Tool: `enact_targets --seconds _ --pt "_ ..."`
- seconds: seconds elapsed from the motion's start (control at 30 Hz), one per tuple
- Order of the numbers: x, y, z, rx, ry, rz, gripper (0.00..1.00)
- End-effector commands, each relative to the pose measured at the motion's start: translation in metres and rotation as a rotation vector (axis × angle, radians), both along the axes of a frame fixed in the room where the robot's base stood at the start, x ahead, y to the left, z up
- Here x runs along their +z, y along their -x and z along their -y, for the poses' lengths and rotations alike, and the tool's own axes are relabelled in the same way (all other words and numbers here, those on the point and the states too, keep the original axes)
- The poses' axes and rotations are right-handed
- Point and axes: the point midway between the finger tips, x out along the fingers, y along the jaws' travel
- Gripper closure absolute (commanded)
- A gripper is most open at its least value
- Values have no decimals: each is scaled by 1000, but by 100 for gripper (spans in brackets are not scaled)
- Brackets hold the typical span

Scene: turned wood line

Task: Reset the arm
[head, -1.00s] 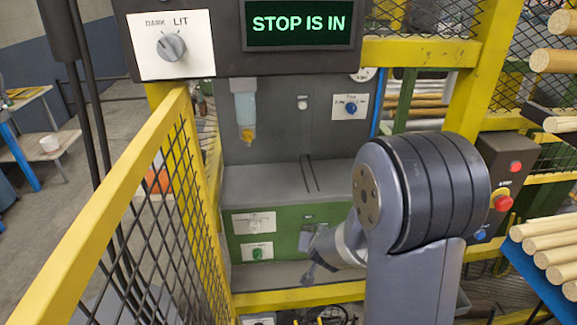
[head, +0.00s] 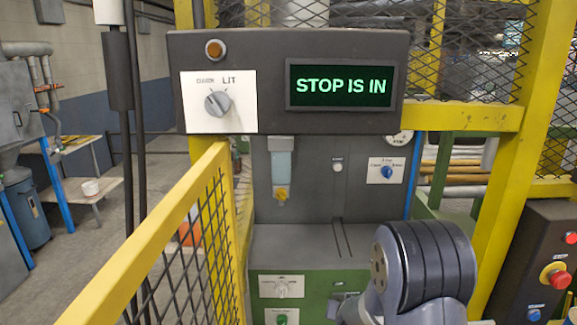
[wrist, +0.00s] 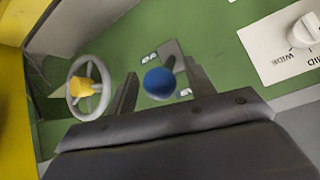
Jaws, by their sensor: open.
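My arm (head: 425,268) stands at the lower right of the head view, its large ribbed dark joint in front of the green machine. My gripper (wrist: 158,68) shows in the wrist view with its two dark fingers apart. A blue ball knob (wrist: 158,83) appears between the fingers against the green panel. I cannot tell how far it is from them. I see nothing held. In the head view the gripper end is mostly hidden or cut off low down.
A grey-rimmed handwheel (wrist: 90,88) with a yellow hub is left of the fingers. A white dial plate (wrist: 285,45) is at upper right. The display (head: 345,85) reads STOP IS IN. A yellow mesh guard (head: 165,235) runs along the left. A red stop button (head: 560,278) is at right.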

Motion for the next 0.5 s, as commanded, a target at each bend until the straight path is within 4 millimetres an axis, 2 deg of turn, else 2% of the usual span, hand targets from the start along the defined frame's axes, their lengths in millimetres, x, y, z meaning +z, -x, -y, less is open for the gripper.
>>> enact_targets --seconds 0.27,0.5 --pt "9 4 -1 0 0 2 49" --pt "34 27 -4 2 0 3 49"
